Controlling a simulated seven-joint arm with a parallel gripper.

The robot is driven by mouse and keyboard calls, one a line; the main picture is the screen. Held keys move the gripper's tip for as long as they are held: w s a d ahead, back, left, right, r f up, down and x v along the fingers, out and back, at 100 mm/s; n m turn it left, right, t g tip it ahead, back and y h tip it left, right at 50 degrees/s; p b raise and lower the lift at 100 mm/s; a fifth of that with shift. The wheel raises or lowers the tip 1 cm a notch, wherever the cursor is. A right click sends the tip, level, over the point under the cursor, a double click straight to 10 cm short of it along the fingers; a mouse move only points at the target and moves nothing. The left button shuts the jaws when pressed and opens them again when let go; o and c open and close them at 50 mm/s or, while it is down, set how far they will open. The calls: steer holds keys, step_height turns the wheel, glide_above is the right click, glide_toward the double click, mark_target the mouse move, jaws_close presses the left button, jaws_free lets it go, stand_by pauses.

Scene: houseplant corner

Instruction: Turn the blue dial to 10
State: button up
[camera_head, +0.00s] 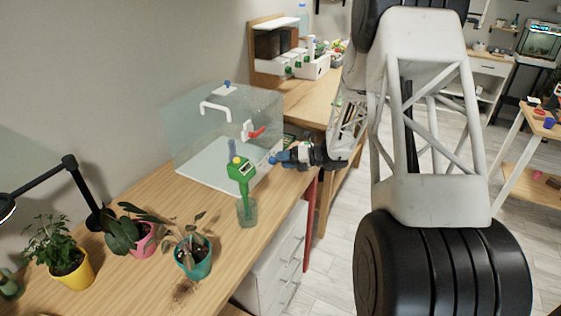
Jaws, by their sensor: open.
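A small blue knob (227,84) stands on a white plate on top of the clear box (185,140). It looks like the blue dial, but its markings and setting are too small to read. My gripper (275,159) has blue tips and is open, just right of the green device and in front of the box's right side. It is apart from the knob on top, lower and to its right.
The box also bears a white handle (216,108) and a red lever (257,132). Potted plants in yellow (72,273), pink (144,242) and teal (194,264) pots stand front left, by a black lamp (85,190). Soil is spilled near the teal pot.

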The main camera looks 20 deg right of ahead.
steer(key=shift+v, duration=2.8)
steer(key=s+a+r+n+g+h, duration=0.2)
steer(key=s+a+r+n+g, duration=0.1)
steer(key=s+a+r+n, duration=0.6)
steer(key=s+a+r+n+g+h, duration=0.4)
steer(key=s+n, duration=0.3)
steer(key=s, duration=0.4)
steer(key=s+r+n+t+h, duration=0.1)
steer(key=s+r+n+h, duration=0.2)
steer(key=s+n, duration=0.6)
steer(key=s+r+n+t+h, duration=0.2)
steer(key=s+r+n+h, duration=0.2)
steer(key=s+n, duration=0.5)
steer(key=s, duration=0.7)
steer(key=shift+s+a+r+n+h, duration=0.2)
steer(key=shift+s+a+n+h, duration=0.1)
steer(key=shift+a, duration=0.1)
steer(key=shift+w, duration=0.1)
steer(key=shift+c, duration=0.3)
